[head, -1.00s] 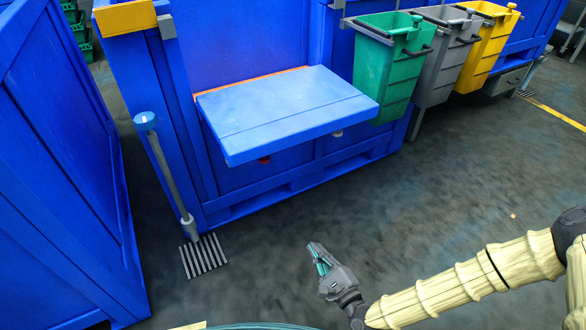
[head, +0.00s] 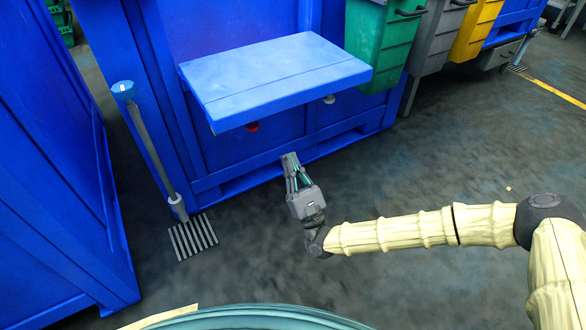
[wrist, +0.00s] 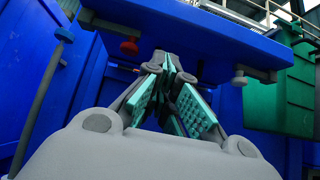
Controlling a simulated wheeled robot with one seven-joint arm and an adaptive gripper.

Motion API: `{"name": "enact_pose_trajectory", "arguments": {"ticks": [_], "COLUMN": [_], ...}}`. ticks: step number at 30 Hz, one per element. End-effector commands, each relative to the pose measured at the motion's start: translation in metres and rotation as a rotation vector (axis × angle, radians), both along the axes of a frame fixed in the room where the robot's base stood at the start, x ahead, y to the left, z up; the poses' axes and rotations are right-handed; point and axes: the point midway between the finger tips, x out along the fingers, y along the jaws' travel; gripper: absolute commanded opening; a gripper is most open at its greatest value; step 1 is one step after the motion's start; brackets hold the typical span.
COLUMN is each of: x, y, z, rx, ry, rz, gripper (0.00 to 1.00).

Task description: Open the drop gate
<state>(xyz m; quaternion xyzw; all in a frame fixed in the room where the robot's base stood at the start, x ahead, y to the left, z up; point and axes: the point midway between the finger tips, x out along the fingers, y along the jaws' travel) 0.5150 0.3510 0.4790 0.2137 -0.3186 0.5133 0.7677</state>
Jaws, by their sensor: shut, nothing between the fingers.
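The drop gate appears to be the blue panel (head: 275,82) that juts out flat like a shelf from the front of a large blue crate (head: 225,25). Under it are a red knob (head: 252,127) and a white knob (head: 329,99). My gripper (head: 290,158) is shut and empty, pointing at the crate, below and in front of the panel. In the wrist view the panel (wrist: 215,35) spans the top, with the red knob (wrist: 129,47) left of my fingertips (wrist: 165,62) and the white knob (wrist: 239,80) right. No contact is visible.
A rake-like tool (head: 150,145) stands against the crate's left corner, its tines on the floor. Green (head: 382,40), grey (head: 432,40) and yellow (head: 476,35) bins hang at the right. Another blue crate (head: 50,170) stands left. The floor in front is clear.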

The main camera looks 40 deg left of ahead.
Motion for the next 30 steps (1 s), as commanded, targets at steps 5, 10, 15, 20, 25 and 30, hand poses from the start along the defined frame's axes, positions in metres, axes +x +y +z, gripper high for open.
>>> {"name": "enact_pose_trajectory", "arguments": {"ticks": [5,10,15,20,25,30], "x": [0.008,0.016,0.017,0.017,0.017,0.017], "y": [0.020,0.038,0.041,0.042,0.042,0.042], "z": [0.019,0.038,0.061,0.077,0.084,0.085], "rx": [0.000,0.000,-0.001,-0.001,-0.002,-0.002], "ry": [-0.002,-0.002,-0.001,-0.001,0.000,0.000], "rz": [0.001,-0.001,0.000,0.000,-0.001,-0.001], "gripper": [0.00,0.00,0.00,0.00,0.00,0.00]}}
